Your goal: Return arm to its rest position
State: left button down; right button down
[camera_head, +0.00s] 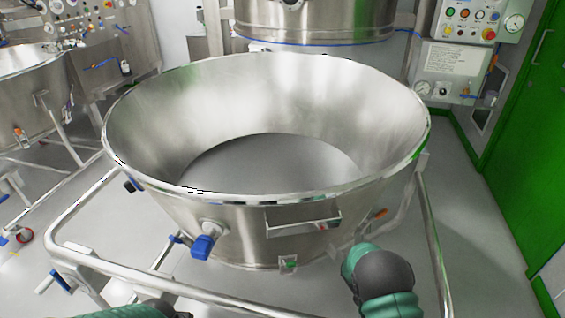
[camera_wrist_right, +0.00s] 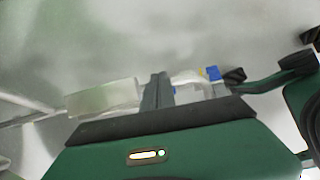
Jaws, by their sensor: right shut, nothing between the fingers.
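My right gripper (camera_wrist_right: 157,92) shows in the right wrist view, its two dark fingers together with nothing between them. In the head view, my green and dark right arm (camera_head: 385,278) is at the bottom right, in front of the steel bowl (camera_head: 270,100); the gripper itself cannot be made out there. A green part of my left arm (camera_head: 130,311) shows at the bottom edge of the head view, and the left gripper is out of the picture. The bowl is wide, open and appears empty.
A tubular frame (camera_head: 75,255) surrounds the bowl. A blue-handled valve (camera_head: 203,245) and a bracket handle (camera_head: 303,220) stick out of its front. A second vessel (camera_head: 30,95) stands left, a control panel (camera_head: 470,25) back right, a green door (camera_head: 530,130) right. Grey floor is clear at right.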

jog(key=s+a+r+m+t+y+p, duration=0.1)
jog(key=s+a+r+m+p, duration=0.2)
jog(key=r, duration=1.1)
jog(key=s+a+r+m+t+y+p, duration=0.1)
jog(key=s+a+r+m+y+p, duration=0.1)
jog(key=s+a+r+m+p, duration=0.2)
jog(key=s+a+r+m+t+y+p, duration=0.2)
jog(key=s+r+m+p, duration=0.5)
jog(key=r+p, duration=0.9)
notch_tip(320, 180, up, 10)
jog(key=shift+s+a+r+m, duration=0.25)
jog(key=shift+s+a+m, duration=0.15)
jog(key=shift+s+a, duration=0.25)
jog(key=shift+w+a, duration=0.1)
jog(key=shift+a, duration=0.05)
